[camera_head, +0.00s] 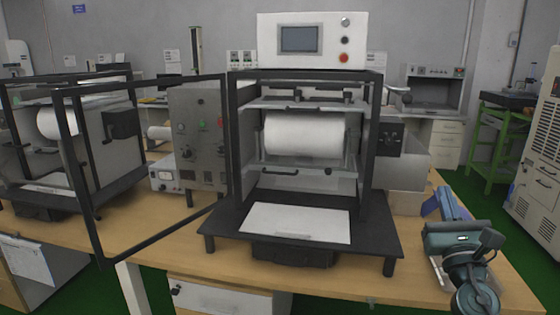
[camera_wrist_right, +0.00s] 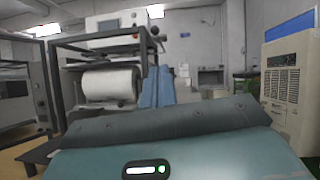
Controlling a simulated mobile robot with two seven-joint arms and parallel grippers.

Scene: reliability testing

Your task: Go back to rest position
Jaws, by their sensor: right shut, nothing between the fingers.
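My right gripper (camera_head: 440,198) is at the right end of the table, to the right of the black-framed test machine (camera_head: 382,150). Its blue fingers are shut with nothing between them and point up and away from me. They also show in the right wrist view (camera_wrist_right: 157,84), upright and close together. The gripper is apart from the machine. My right arm comes in from the lower right. My left gripper does not show in either view.
The machine has a white roll (camera_head: 305,133) and a white sheet (camera_head: 295,223) on its base. Its framed door (camera_head: 78,178) stands open to the left. A grey control box (camera_head: 200,140) is beside it. A pale cabinet (camera_head: 543,170) stands far right, beyond green floor.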

